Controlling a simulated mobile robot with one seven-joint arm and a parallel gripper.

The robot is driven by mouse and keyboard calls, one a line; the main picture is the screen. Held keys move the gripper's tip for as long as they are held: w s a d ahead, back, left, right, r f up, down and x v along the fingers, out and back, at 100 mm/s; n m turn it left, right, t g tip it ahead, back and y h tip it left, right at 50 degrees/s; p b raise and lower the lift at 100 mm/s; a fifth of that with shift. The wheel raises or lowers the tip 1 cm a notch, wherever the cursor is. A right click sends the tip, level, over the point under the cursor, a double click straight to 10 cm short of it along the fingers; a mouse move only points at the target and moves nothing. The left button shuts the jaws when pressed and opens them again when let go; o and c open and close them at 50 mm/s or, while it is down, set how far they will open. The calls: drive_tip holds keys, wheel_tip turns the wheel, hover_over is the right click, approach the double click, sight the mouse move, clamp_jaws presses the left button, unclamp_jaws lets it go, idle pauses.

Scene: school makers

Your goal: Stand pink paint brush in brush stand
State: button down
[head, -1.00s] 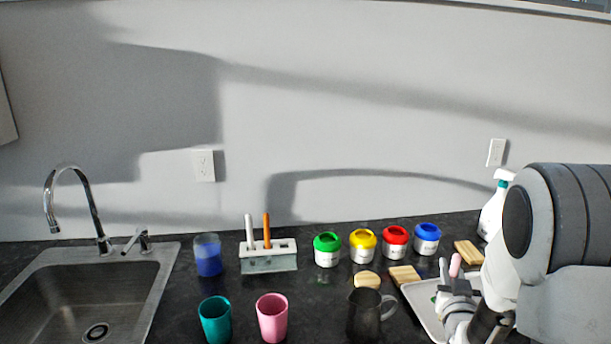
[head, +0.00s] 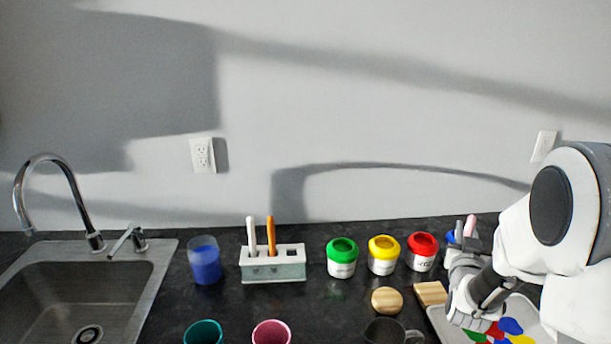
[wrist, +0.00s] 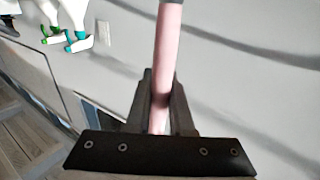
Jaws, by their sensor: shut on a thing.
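My gripper (head: 468,238) is at the right in the head view, above the paint tray, and is shut on the pink paint brush (head: 472,224). The pink handle (wrist: 168,50) stands up between the fingers in the wrist view; its lower end is hidden by the gripper. The brush stand (head: 273,268) is a pale block with a row of slots at the back middle of the counter. A white brush (head: 251,236) and an orange brush (head: 271,235) stand upright in its left part. An open dark slot shows at its right. My gripper is well to the right of the stand.
Green (head: 342,258), yellow (head: 383,255) and red (head: 422,251) paint pots stand between the stand and my gripper. A blue cup (head: 205,260) is left of the stand. Teal (head: 203,333) and pink (head: 271,333) cups and a dark jug (head: 385,332) are in front. The sink (head: 75,295) is far left.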

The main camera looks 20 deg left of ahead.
drive_tip(key=s+a+r+y, duration=0.1)
drive_tip(key=a+r, duration=0.1)
drive_tip(key=a, duration=1.1)
drive_tip(key=s+a+r+n+y, duration=0.1)
drive_tip(key=s+a+r, duration=0.1)
drive_tip(key=a, duration=1.2)
drive_tip(key=s+a+r+n+y, duration=0.1)
drive_tip(key=a+r, duration=0.2)
drive_tip(key=a, duration=1)
drive_tip(key=shift+s+a, duration=0.15)
drive_tip(key=shift+s, duration=0.15)
drive_tip(key=shift+f, duration=0.2)
drive_tip(key=shift+f+b, duration=4.15)
drive_tip(key=shift+f, duration=2)
